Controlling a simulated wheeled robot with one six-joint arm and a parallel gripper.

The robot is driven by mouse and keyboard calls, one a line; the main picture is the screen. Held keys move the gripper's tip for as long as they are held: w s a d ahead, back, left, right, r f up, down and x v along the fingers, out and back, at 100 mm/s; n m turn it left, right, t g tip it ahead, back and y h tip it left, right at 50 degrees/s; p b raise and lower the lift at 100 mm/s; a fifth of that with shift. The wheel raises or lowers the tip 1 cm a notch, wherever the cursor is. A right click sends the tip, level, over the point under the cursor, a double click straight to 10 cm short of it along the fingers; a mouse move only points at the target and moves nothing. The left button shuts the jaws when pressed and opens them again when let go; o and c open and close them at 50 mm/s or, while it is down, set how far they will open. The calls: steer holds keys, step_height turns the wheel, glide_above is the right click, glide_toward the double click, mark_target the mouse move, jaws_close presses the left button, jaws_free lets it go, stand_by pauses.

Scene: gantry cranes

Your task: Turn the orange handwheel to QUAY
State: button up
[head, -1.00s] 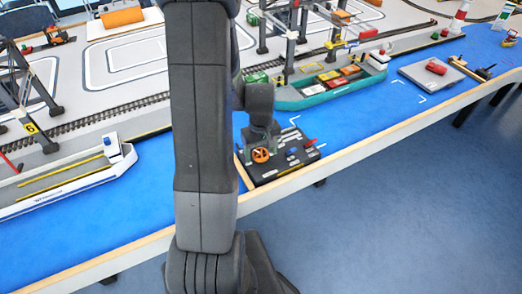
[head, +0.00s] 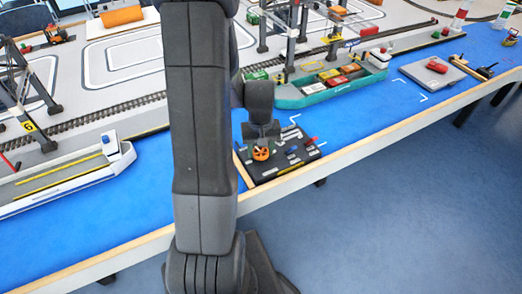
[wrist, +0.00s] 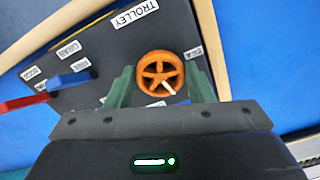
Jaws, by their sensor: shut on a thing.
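The orange handwheel (wrist: 160,73) is a spoked wheel on the black control panel (head: 285,160), and it also shows small in the head view (head: 261,154). My gripper (wrist: 160,76) is shut on it, with one green finger on each side of its rim. The wheel's white pointer points down and slightly right in the wrist view. A small label, which seems to read SEA (wrist: 193,53), lies upper right of the wheel. Another label (wrist: 156,103) below the wheel is mostly hidden by my gripper. The QUAY word is not readable.
A TROLLEY label (wrist: 136,13) sits above the wheel. A blue lever (wrist: 72,79) and a red lever (wrist: 22,102) stand left of it on the same panel. In the head view, a teal ship (head: 330,88) lies behind the panel.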

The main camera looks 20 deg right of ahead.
mark_target(260, 152)
steer(key=m+b, duration=0.1)
steer(key=m, duration=0.3)
steer(key=shift+w+m, duration=0.1)
steer(key=shift+m, duration=0.2)
steer(key=shift+m+b, duration=0.6)
steer(key=shift+m, duration=1.4)
steer(key=o, duration=1)
steer(key=shift+a, duration=0.1)
step_height(260, 152, up, 14)
steer(key=shift+f+p, duration=0.1)
steer(key=shift+p, duration=0.2)
